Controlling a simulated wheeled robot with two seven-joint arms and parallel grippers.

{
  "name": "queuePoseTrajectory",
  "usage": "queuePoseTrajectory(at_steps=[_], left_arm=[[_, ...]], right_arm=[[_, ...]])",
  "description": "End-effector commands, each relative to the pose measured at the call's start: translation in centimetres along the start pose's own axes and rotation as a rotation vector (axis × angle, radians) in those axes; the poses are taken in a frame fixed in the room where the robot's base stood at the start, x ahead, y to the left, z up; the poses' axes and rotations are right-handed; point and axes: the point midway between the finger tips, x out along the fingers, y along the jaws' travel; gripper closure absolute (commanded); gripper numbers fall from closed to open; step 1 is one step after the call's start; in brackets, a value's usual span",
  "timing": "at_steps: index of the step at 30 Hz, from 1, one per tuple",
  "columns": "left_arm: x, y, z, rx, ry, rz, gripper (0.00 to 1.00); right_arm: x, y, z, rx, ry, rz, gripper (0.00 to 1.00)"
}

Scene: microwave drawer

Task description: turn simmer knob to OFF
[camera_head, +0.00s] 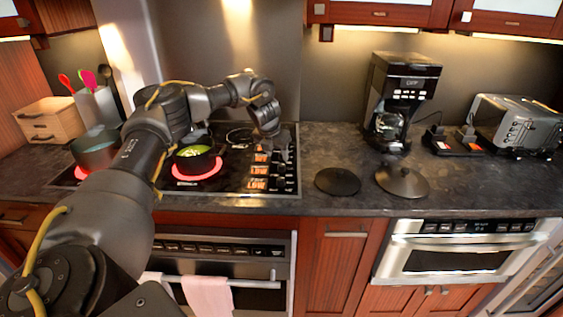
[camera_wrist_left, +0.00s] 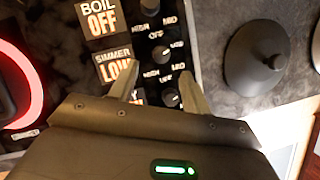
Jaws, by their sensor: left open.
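The simmer label (camera_wrist_left: 115,65) on the stove's control strip reads LOW in orange in the left wrist view. A black knob with a white pointer mark (camera_wrist_left: 162,53), apparently the simmer knob, sits beside it, just beyond my fingertips. My left gripper (camera_wrist_left: 157,72) is open over the strip, its fingers apart. Another black knob (camera_wrist_left: 171,97) with a partly hidden orange label shows between the fingers. I cannot tell whether the fingers touch any knob. In the head view my left gripper (camera_head: 274,145) is above the knob column, and its fingertips are hard to make out. My right gripper is out of view.
The boil label (camera_wrist_left: 102,18) reads OFF. A pot with green contents (camera_head: 195,157) stands on a glowing red burner, and another pot (camera_head: 97,148) stands on a glowing burner at left. Two dark lids (camera_head: 338,181) (camera_head: 402,180) lie on the counter at right.

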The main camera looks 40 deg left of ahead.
Motion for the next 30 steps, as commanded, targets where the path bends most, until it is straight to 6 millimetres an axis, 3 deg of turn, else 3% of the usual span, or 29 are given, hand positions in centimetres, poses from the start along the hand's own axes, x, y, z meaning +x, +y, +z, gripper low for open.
queuePoseTrajectory(at_steps=[6, 10, 23, 30], left_arm=[[3.9, -0.2, 0.0, 0.004, 0.002, 0.002, 0.52], [5.5, -0.3, 0.1, 0.004, 0.002, 0.0, 0.52], [6.5, -0.3, 0.1, 0.005, -0.001, -0.001, 0.52], [6.4, -0.3, 0.1, 0.005, -0.001, -0.001, 0.83]], right_arm=[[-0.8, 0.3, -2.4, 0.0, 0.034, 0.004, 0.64], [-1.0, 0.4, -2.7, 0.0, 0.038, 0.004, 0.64], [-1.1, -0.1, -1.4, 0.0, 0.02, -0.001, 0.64], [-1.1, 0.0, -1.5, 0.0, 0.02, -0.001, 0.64]])
